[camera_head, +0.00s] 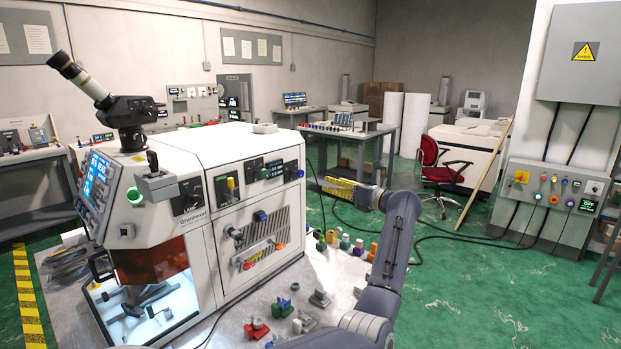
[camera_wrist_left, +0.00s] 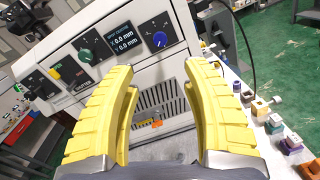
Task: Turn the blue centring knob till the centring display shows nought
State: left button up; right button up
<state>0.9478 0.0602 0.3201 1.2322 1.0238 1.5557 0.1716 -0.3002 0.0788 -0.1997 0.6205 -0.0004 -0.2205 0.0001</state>
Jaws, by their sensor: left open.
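The blue centring knob (camera_wrist_left: 160,40) sits on a dark panel at the upper right of the white machine's front, ahead of my fingers in the left wrist view. It also shows small at the panel's right end in the head view (camera_head: 300,173). The centring display (camera_wrist_left: 122,40) is left of it; its two lines appear to read 0.0 mm, though the print is small. My left gripper (camera_wrist_left: 158,88) has yellow fingers spread wide with nothing between them. In the head view the gripper (camera_head: 328,186) is right of the machine, apart from the knob. My right gripper is out of view.
A green knob (camera_wrist_left: 86,56) is left of the display. A slotted grille (camera_head: 262,238) lies below the panel. Several small coloured pieces stand on the bench (camera_head: 235,313) beside the machine. A red chair (camera_head: 440,160) and open green floor are to the right.

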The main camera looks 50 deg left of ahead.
aim_at(302, 174)
pick_arm(q)
jog(key=a, duration=1.1)
jog(key=s+a, duration=0.1)
jog(key=a, duration=0.4)
jog(key=shift+a+f, duration=0.1)
jog(key=shift+a, duration=0.2)
grip_shut()
